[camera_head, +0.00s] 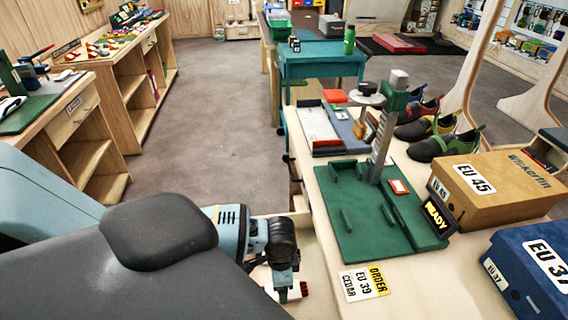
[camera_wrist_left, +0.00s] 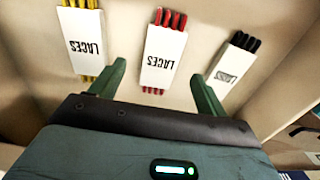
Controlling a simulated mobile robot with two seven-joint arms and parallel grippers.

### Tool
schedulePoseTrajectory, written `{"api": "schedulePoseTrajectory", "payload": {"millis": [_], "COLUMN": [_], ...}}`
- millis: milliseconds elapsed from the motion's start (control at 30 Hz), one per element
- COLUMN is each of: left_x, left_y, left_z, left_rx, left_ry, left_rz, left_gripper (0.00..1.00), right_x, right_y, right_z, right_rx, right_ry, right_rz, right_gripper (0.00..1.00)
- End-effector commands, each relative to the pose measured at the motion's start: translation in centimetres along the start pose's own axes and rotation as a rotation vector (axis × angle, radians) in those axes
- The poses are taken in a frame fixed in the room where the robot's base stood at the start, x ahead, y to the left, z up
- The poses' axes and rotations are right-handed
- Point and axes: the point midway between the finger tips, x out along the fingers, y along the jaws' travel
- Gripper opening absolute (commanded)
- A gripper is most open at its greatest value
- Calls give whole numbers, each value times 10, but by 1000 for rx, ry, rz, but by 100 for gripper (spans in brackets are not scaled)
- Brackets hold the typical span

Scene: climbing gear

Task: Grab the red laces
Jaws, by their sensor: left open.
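The red laces (camera_wrist_left: 164,52) are in a white sleeve marked LACES, with red ends showing at both ends. In the left wrist view they lie in a pale drawer or tray, in line with the gap between the fingers of my left gripper (camera_wrist_left: 158,73). The gripper is open and empty, one green finger on each side. In the head view my left gripper (camera_head: 284,287) is low beside the bench, with a small red patch by it. The laces are mostly hidden there. My right gripper is in neither view.
Yellow laces (camera_wrist_left: 82,38) lie left of the red ones and black laces (camera_wrist_left: 232,62) lie right, close to the fingers. The bench holds a green board (camera_head: 365,225), an order card (camera_head: 363,283), shoes (camera_head: 445,143) and boxes (camera_head: 500,185).

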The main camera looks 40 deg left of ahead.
Motion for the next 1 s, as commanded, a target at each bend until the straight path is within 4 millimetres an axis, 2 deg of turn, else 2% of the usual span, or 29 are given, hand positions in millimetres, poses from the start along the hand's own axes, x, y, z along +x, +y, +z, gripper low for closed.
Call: {"api": "schedulePoseTrajectory", "payload": {"millis": [167, 500, 800, 1000], "left_x": [6, 49, 51, 51], "left_y": [0, -2, -2, -2], "left_z": [1, 7, 6, 6], "left_rx": [-1, 0, 1, 0], "left_ry": [1, 1, 3, 3], "left_rz": [0, 0, -2, -2], "left_gripper": [75, 75, 75, 49], "right_x": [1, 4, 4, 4], "right_y": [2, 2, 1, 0], "right_z": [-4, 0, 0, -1], "right_rx": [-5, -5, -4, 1], "right_ry": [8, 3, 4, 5], "right_rz": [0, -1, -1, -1], "right_gripper": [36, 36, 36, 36]}}
